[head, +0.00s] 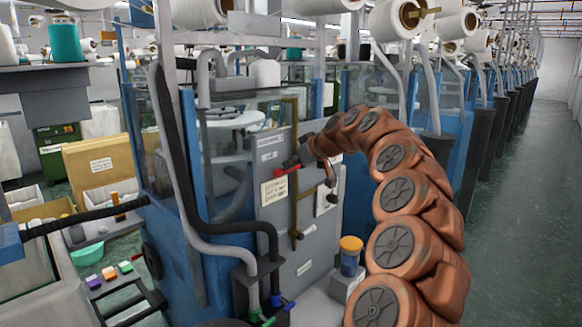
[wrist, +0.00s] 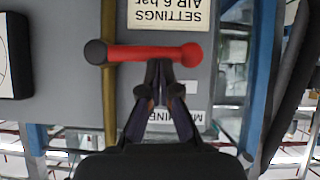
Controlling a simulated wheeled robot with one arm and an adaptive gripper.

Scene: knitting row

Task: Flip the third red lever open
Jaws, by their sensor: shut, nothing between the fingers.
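A red lever (wrist: 165,53) with a rounded end on the right and a dark round pivot on the left lies level across the wrist view, which looks upside down. The pivot sits over a brass-coloured upright strip on a grey panel. My gripper (wrist: 158,68) is shut, its fingertips together at the lever's lower edge in that view, with nothing between them. Whether the tips touch the lever is not clear. In the head view the red lever (head: 284,171) shows at the machine's front panel, with my gripper (head: 302,161) beside it, partly hidden by my arm.
The grey panel (head: 270,235) carries labels, including a settings label (head: 274,191). Dark hoses (head: 190,180) run left of it. A yellow-capped jar (head: 351,256) stands low in front. More machines line the row to the right, beside an open aisle floor (head: 525,200).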

